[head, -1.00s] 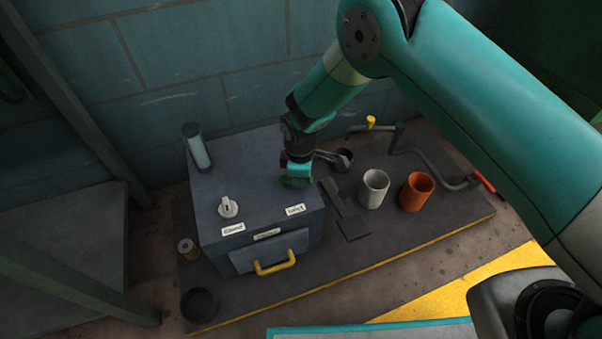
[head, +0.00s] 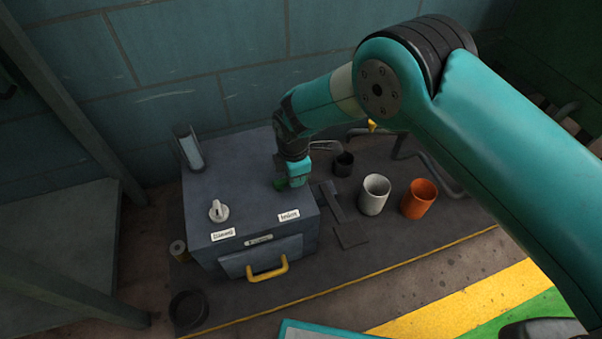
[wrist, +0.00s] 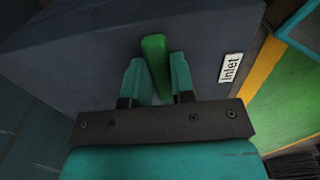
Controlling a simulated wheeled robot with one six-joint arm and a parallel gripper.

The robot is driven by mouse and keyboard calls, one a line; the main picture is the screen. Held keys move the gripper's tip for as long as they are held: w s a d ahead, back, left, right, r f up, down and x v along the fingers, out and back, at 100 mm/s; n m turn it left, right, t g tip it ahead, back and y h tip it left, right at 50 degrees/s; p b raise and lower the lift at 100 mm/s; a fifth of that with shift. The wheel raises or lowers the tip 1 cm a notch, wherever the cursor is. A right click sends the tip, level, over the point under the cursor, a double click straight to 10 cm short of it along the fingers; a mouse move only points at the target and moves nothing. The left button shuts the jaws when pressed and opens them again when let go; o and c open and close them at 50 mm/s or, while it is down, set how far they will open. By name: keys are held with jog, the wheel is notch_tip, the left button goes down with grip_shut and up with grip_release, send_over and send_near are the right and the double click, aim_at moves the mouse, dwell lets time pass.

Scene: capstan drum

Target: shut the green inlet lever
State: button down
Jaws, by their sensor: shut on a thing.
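The green inlet lever (wrist: 156,64) sits on top of the grey box (head: 240,185), near the white inlet label (wrist: 231,68). In the wrist view the lever stands between the two teal fingers of my gripper (wrist: 157,76), with its green end reaching past the fingertips. My gripper is shut on it. The rest of the lever is hidden by the gripper.
A white knob (head: 218,210) and a glass tube (head: 190,150) are on the box top. A yellow-handled drawer (head: 267,270) faces front. A white cup (head: 374,194), an orange cup (head: 418,198) and a small black cup (head: 343,164) stand to the right.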

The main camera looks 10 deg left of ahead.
jog(key=c, duration=1)
grip_release()
jog(key=shift+o, duration=0.2)
notch_tip(320, 180, up, 17)
jog(key=p, duration=0.6)
jog(key=shift+r, duration=0.2)
